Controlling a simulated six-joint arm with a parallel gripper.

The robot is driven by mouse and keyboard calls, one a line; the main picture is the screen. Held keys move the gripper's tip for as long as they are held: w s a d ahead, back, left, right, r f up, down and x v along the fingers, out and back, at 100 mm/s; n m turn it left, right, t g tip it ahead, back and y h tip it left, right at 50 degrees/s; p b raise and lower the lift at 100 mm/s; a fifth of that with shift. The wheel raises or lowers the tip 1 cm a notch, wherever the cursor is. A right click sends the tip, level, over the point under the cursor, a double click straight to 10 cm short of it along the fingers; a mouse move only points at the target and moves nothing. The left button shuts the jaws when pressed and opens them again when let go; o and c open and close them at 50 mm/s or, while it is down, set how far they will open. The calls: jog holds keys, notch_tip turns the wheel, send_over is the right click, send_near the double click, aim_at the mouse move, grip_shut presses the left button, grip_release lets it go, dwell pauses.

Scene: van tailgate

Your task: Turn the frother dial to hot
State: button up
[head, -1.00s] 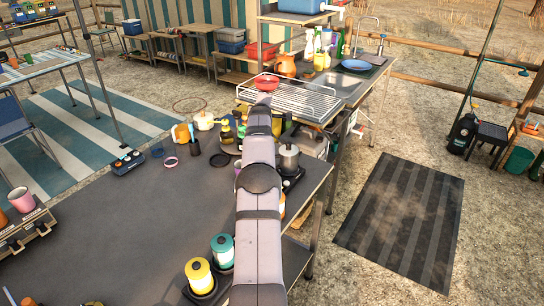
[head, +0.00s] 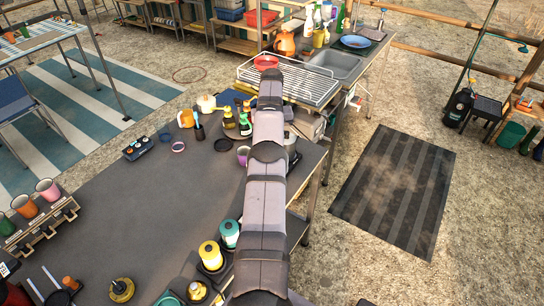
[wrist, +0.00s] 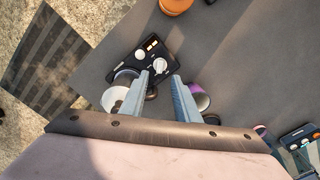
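A black panel (wrist: 130,52) with a large white dial (wrist: 160,65), a smaller white knob and small lit yellow-orange squares shows in the wrist view; it looks like the frother's control panel. The dial's marks are too small to read. My gripper (wrist: 164,79) is open, its two fingers apart and nothing between them, with the tips near the large dial in the picture. I cannot tell whether they touch it. In the head view my arm hides the gripper and most of this panel.
The counter's middle is clear.

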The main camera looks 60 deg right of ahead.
jog(key=shift+f+b, duration=1.2)
jog(key=shift+f, duration=0.35)
jog(key=shift+f+p, duration=0.6)
jog(key=shift+f, duration=1.5)
jog(key=shift+c, duration=0.2)
grip_shut()
